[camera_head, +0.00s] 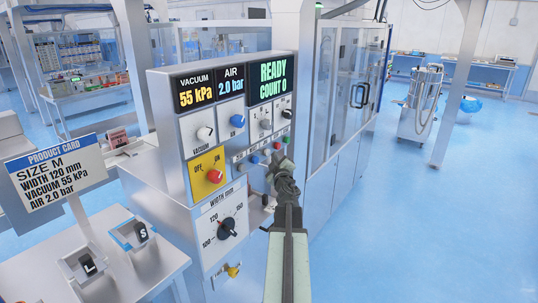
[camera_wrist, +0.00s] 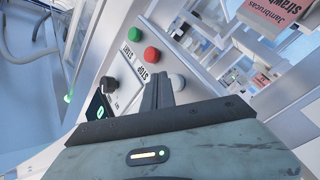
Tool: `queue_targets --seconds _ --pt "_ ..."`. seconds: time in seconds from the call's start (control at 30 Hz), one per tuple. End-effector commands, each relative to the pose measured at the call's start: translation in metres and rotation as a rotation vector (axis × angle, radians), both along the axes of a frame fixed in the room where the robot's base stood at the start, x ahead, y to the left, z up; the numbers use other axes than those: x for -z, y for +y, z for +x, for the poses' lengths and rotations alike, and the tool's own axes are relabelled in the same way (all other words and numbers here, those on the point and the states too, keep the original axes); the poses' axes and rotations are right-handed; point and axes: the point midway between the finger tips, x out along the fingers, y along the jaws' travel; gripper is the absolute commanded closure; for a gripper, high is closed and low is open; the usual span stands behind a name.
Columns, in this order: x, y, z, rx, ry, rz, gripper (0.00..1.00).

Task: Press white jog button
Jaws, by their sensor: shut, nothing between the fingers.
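In the wrist view, a white round button (camera_wrist: 177,82) stands on the grey panel beside the red STOP button (camera_wrist: 152,54) and the green START button (camera_wrist: 134,33). Its label is not readable. My gripper (camera_wrist: 159,78) is shut and empty, its dark fingers pointing at the panel just left of the white button; contact cannot be told. In the head view, my gripper (camera_head: 273,167) is at the right side of the panel, just below the button row. There a small white button (camera_head: 266,152) shows between the red button (camera_head: 277,146) and a blue one (camera_head: 254,159).
Above the row are the READY display (camera_head: 272,79) and several knobs. A red knob on a yellow plate (camera_head: 215,176) and the black width dial (camera_head: 226,229) are left of my arm. A product card (camera_head: 55,178) stands far left. Open floor lies right.

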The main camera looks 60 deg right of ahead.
Motion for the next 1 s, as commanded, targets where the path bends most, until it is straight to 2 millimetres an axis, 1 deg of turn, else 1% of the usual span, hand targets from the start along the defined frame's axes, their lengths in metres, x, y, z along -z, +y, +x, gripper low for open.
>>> queue_targets --seconds 0.27,0.37,0.8,1.0 --pt "0.0 0.0 -0.001 0.0 0.0 0.0 1.0" --pt "0.0 0.0 -0.008 0.001 0.0 0.0 1.0" --pt "0.0 0.001 -0.058 0.001 0.0 0.0 1.0" --pt "0.0 0.001 -0.06 -0.001 0.001 0.001 1.0"
